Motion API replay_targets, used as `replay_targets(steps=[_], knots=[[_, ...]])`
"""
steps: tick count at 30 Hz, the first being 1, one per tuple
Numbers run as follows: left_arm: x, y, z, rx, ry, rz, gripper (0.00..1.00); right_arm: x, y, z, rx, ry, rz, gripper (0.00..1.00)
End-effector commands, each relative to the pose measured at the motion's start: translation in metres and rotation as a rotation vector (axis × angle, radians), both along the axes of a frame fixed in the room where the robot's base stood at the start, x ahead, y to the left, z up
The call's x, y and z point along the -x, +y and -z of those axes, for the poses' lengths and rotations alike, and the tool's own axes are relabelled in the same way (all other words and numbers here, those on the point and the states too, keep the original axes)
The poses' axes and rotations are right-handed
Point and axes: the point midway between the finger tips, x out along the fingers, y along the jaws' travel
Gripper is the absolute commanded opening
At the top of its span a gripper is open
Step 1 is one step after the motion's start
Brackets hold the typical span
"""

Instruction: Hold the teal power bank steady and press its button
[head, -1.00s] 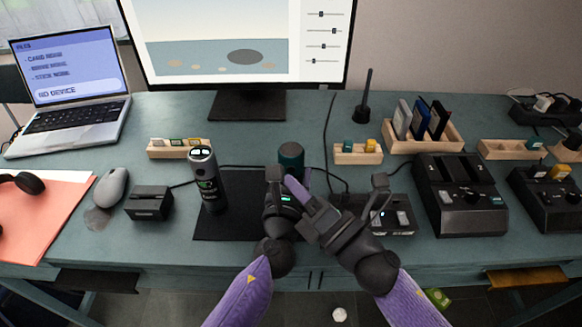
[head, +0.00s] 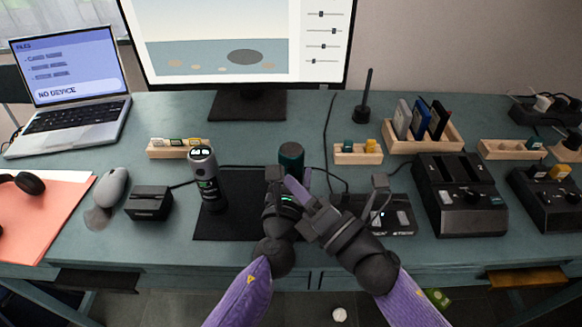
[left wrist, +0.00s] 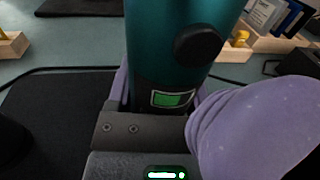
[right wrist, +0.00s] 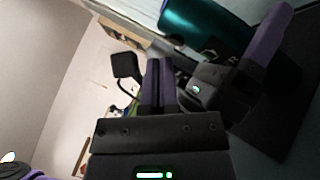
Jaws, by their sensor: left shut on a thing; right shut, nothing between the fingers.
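The teal power bank (head: 291,154) is an upright cylinder above the dark mat; whether its base touches is hidden. The left wrist view shows its round dark button (left wrist: 198,45) and a small lit green display (left wrist: 172,99) below it. My left gripper (head: 291,174) is shut around its lower part, with purple fingers on its sides. My right gripper (head: 290,182) is shut and empty, its fingertips close to the power bank's near side. In the left wrist view its purple fingers lie below and right of the button, apart from it. The right wrist view shows its fingers (right wrist: 158,85) together.
A dark bottle-like device (head: 206,178) stands on the mat (head: 235,222) to the left. A black box (head: 149,203) and mouse (head: 110,187) lie farther left. A black dock (head: 460,195) stands right. Small wooden trays (head: 358,158) stand behind.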

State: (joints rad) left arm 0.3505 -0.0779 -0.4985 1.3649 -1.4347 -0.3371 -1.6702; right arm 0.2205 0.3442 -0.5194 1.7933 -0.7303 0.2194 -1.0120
Motion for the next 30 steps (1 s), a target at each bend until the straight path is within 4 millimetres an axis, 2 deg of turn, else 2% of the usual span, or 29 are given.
replay_targets(steps=[30], knots=[[0.0,0.0001,0.0001,0.0,0.0,0.0,0.0,-0.0087,0.0001,-0.0002,0.0,0.0,0.0,0.0]])
